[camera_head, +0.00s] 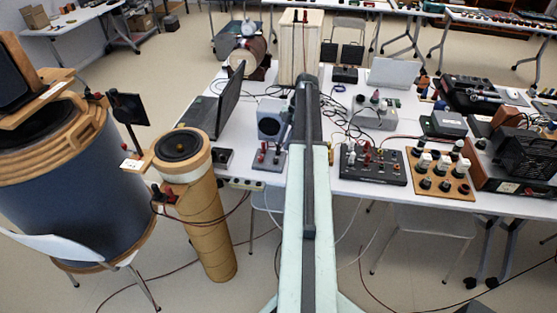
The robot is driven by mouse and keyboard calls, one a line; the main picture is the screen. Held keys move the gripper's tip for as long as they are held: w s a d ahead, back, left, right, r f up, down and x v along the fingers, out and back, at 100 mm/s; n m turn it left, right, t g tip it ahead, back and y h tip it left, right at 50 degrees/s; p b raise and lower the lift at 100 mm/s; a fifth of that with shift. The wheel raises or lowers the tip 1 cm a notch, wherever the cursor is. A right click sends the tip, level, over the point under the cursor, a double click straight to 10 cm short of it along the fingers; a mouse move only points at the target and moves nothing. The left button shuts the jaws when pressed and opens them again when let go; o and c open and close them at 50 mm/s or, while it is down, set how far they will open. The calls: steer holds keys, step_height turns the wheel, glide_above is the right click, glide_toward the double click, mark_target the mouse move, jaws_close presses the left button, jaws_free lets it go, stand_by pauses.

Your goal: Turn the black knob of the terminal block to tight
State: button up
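A small grey block (268,164) with a black post and a red post stands at the front edge of the white table, just left of my arm. It looks like a terminal block, but the view is too small to show how far its black knob is turned. A black panel (372,171) with several knobs and posts lies right of my arm. A wooden board (440,182) with several dark and white knobs lies farther right. I cannot tell for certain which one is the task's block. My arm runs up the middle of the picture; my gripper's fingers do not show.
The white table (337,189) is crowded with devices and loose cables. A small grey speaker (272,119) and an open laptop (229,101) stand at left. Cables cross the floor.

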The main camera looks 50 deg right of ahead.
mark_target(276, 160)
steer(key=b+x, duration=0.7)
steer(key=x, duration=0.1)
steer(key=shift+a, duration=0.15)
steer(key=shift+r, duration=0.15)
jaws_close()
steer(key=shift+w+a, duration=0.15)
steer(key=shift+a, duration=0.25)
steer(key=shift+d, duration=0.35)
